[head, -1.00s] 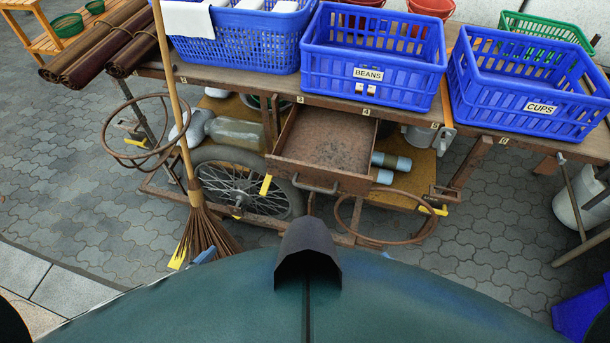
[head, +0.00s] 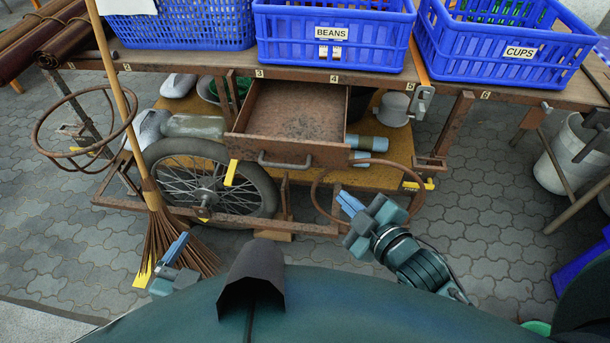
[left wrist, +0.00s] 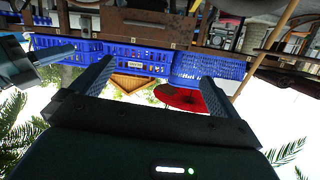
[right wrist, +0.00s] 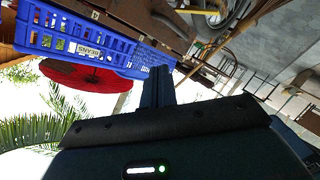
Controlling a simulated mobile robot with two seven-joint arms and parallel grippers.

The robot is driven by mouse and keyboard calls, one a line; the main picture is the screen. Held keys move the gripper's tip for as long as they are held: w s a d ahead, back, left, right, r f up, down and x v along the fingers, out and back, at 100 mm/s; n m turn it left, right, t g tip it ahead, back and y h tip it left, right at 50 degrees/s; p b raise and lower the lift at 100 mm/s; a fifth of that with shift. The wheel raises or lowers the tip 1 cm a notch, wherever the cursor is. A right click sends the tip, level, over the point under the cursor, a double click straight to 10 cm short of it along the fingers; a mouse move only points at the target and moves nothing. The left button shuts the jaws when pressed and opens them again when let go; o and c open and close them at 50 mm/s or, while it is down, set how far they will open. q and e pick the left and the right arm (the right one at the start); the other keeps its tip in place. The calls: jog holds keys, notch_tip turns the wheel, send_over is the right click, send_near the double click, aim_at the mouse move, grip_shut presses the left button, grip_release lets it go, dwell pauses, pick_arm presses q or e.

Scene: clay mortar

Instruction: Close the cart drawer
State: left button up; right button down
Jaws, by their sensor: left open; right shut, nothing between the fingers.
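The rusty brown cart drawer (head: 296,112) is pulled out from under the cart's tabletop, and its inside looks empty. Its front panel carries a metal bar handle (head: 285,164). My right gripper (head: 346,203) is shut and empty, below and to the right of the handle and apart from the drawer. Its closed fingers also show in the right wrist view (right wrist: 159,84). My left gripper (head: 176,248) is low in front of the broom, well away from the drawer. Its fingers stand apart with nothing between them in the left wrist view (left wrist: 155,80).
Blue crates marked BEANS (head: 335,52) and CUPS (head: 500,60) stand on the tabletop. A broom (head: 150,190) leans at the left before the spoked wheel (head: 205,187). A rusty ring (head: 418,180) hangs right of the drawer.

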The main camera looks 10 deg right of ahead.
jog(key=w+a+f+n+t+y+b, duration=0.1)
jog(key=w+f+n+y+b, duration=0.1)
jog(key=w+f+n+b, duration=0.5)
jog(key=n+y+b, duration=0.1)
jog(key=n+b, duration=0.3)
jog(key=b, duration=0.5)
send_near(296, 143)
jog(key=shift+t, duration=0.4)
jog(key=a, duration=0.2)
jog(key=w+a, duration=0.1)
jog(key=a, duration=0.1)
jog(key=shift+w+f, duration=0.1)
jog(key=shift+f, duration=0.3)
jog(key=shift+w+d+b, duration=0.25)
jog(key=shift+w+b, duration=0.05)
jog(key=shift+w, duration=0.65)
jog(key=shift+w+d+b, duration=0.25)
jog(key=shift+w+d, duration=0.05)
jog(key=shift+w, duration=0.6)
pick_arm(q)
jog(key=d+f+m+t+h, duration=0.2)
jog(key=d+f+t+h, duration=0.1)
jog(key=f+h, duration=0.1)
jog(key=shift+s+f, duration=0.15)
jog(key=shift+f, duration=0.6)
